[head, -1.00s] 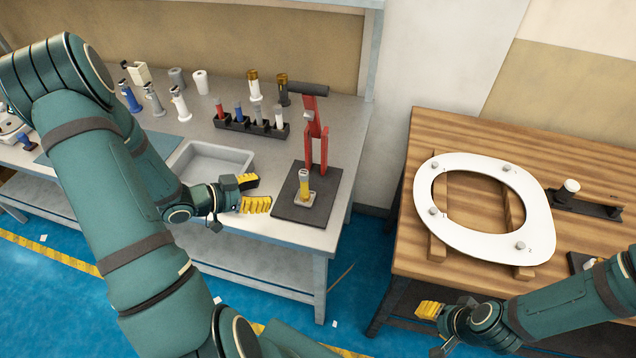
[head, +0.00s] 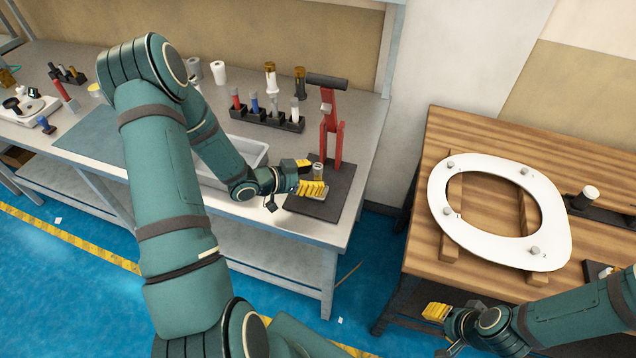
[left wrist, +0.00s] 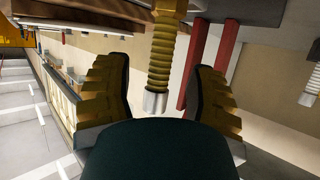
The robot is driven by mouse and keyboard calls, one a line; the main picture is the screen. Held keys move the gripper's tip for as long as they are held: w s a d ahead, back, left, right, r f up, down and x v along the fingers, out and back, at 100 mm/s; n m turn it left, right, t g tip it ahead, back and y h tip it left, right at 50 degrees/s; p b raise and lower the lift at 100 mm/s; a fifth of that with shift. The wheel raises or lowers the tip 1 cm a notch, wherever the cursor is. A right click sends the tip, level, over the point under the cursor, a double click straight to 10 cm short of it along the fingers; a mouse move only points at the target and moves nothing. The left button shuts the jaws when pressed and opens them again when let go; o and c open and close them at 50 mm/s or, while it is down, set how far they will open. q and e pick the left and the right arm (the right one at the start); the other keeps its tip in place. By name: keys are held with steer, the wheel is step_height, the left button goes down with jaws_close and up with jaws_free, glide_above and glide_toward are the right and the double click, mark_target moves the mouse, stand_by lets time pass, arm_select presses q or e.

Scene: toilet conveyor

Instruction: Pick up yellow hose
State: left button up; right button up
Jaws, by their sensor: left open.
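The yellow hose (left wrist: 162,60) is ribbed with a silver end fitting. In the left wrist view it lies between my two yellow fingers, with a gap visible on each side. In the head view only its grey top (head: 318,169) shows clearly, since my left gripper hides the rest. It stands at the dark base plate of the red press. My left gripper (head: 309,176) is open around the hose and not closed on it. My right gripper (head: 437,312) is by the front edge of the wooden table, away from the hose; its finger gap does not show.
The red press (head: 331,135) rises just behind the hose on its dark plate (head: 344,190). A black rack (head: 268,119) with several coloured bottles stands behind, and a grey tray (head: 248,153) lies left. A white toilet seat (head: 440,190) rests on the wooden table (head: 450,125).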

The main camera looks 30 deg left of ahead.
arm_select(q)
steer(key=shift+x, duration=1)
jaws_close()
